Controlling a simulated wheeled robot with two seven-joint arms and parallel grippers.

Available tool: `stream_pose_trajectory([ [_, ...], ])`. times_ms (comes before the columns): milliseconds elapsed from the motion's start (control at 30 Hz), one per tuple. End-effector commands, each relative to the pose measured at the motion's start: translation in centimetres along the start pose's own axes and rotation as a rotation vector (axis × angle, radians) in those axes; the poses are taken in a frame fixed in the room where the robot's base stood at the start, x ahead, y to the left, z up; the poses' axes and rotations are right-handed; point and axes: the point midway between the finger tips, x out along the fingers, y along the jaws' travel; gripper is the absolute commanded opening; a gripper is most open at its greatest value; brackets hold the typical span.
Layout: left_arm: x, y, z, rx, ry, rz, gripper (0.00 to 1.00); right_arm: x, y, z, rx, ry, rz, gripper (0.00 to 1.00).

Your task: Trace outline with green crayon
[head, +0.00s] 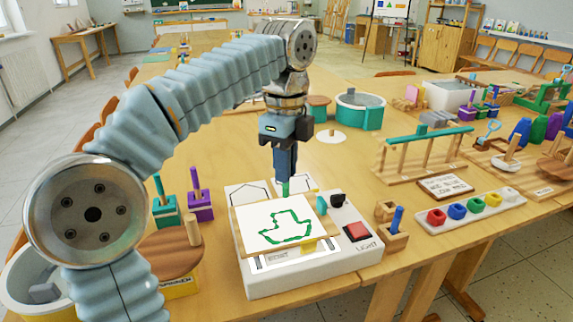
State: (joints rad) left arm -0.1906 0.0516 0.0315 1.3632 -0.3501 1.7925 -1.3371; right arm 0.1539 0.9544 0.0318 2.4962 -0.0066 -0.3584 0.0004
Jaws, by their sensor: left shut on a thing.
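My left gripper (285,172) points straight down over the white paper (266,219). It is shut on a green crayon (285,188), whose lower end shows below the fingers at the paper's far edge. I cannot tell whether the crayon touches the paper. The paper lies on a white light box (290,283) and carries a green outline of an irregular shape (303,238), with thick marks along its edges. The right gripper is not in view.
The light box has a red button (356,232) and a black knob (337,200). Right of it are small wooden blocks (397,240) and a white tray of coloured pieces (470,212). A teal rack (425,140) stands behind right.

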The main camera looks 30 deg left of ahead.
Motion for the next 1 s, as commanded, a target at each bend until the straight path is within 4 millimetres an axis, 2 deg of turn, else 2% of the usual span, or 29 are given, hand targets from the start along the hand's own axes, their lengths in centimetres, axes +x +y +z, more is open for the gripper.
stream_pose_trajectory([
  [300, 1.1, 1.3, 1.3, -0.001, 0.0, 0.0, 0.0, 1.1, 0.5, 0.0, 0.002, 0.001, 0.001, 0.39],
  [1000, 1.0, 1.3, 1.3, 0.0, 0.0, 0.0, 0.0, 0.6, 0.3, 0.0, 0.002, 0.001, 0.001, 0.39],
])
